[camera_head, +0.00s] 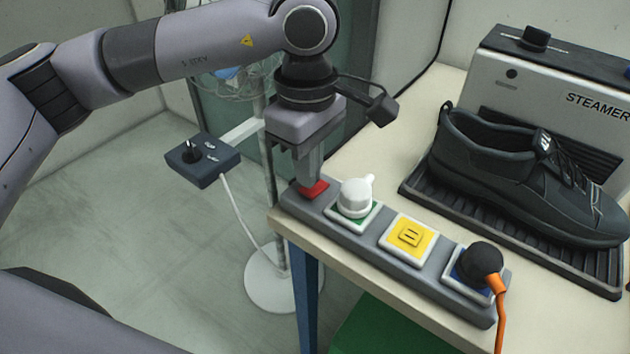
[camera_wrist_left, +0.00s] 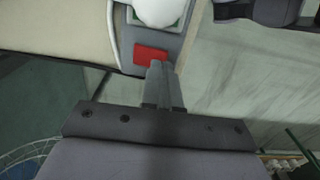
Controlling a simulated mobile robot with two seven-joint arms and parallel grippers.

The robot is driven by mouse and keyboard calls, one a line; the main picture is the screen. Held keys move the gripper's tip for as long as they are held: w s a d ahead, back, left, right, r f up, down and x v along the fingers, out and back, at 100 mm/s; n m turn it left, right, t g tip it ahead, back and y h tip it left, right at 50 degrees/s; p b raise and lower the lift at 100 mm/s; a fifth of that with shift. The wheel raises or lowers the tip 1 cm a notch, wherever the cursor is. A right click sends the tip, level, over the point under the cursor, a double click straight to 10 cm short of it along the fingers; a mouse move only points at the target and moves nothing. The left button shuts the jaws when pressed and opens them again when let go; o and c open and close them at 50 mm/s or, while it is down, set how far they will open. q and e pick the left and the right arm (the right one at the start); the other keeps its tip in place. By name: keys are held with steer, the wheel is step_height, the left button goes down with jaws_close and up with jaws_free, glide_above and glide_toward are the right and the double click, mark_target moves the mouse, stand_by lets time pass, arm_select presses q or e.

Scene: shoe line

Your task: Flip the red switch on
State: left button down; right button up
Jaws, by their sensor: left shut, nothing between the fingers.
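The red switch (camera_head: 314,192) is at the left end of a grey control strip (camera_head: 375,249) on the table's front edge. My left gripper (camera_head: 309,183) is shut and empty, pointing down, with its fingertips right at the switch and covering part of it. In the left wrist view the red switch (camera_wrist_left: 151,54) lies just beside the tips of the shut fingers (camera_wrist_left: 161,68). I cannot tell whether the tips touch it or which way the switch is set. My right gripper is not in view.
A black shoe (camera_head: 510,170) stands before the steamer (camera_head: 560,85). A dark joystick box (camera_head: 203,160) is on a stand at left.

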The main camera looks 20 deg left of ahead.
mark_target(308, 191)
arm_select(q)
steer(key=shift+f, duration=0.3)
stand_by(0.7)
steer(key=shift+f+b, duration=0.8)
steer(key=shift+b, duration=0.15)
steer(key=shift+r, duration=0.15)
steer(key=shift+r+p, duration=2.1)
steer(key=shift+r, duration=1.35)
